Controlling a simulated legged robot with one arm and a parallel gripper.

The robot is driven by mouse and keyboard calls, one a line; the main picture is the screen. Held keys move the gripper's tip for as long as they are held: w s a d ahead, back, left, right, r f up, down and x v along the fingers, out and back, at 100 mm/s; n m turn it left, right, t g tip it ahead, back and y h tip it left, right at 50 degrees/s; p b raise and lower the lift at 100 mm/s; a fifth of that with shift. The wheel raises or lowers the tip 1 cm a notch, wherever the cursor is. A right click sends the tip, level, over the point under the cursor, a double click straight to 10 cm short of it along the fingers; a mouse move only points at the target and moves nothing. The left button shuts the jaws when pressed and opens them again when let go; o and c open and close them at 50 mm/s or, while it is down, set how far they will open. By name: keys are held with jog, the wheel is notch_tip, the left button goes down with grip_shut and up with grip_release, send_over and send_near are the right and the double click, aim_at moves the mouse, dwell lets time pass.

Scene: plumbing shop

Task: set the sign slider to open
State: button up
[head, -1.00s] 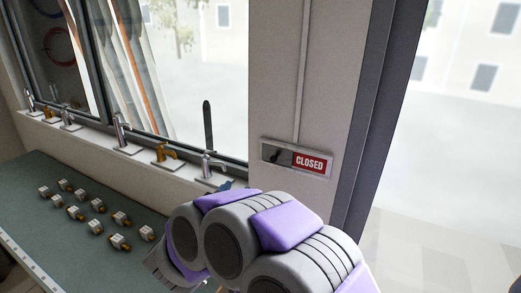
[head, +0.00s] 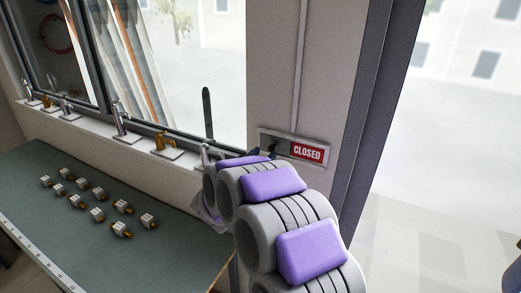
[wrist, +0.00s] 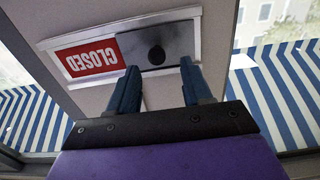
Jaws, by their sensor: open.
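The sign (head: 317,143) is a small framed plate on the wall post between the window and the door opening. It shows a red CLOSED panel (head: 307,153) at its right, beside a grey slider plate with a dark knob. In the wrist view the sign is upside down, with the CLOSED panel (wrist: 90,59) at left and the grey slider (wrist: 158,46) at right. The round dark knob (wrist: 156,55) stands on the slider. My gripper (wrist: 158,76) is open, its two blue fingers spread just below the knob in that view, one to each side. In the head view my arm largely hides the gripper.
A green table (head: 150,190) at left holds several small fittings. Several taps, including a brass one (head: 166,143), stand on the windowsill beside the post. A thin vertical strip (head: 301,65) runs down the post above the sign. The door opening is at right.

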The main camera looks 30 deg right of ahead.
aim_at(270, 149)
jog(key=x, duration=0.4)
jog(key=shift+d, duration=0.45)
jog(key=shift+a, duration=0.85)
jog(key=shift+c, duration=0.2)
jog(key=shift+r, duration=0.1)
jog(key=shift+c, duration=0.7)
jog(key=shift+d, duration=0.7)
jog(key=c, duration=0.5)
grip_shut()
jog(key=shift+a, duration=0.1)
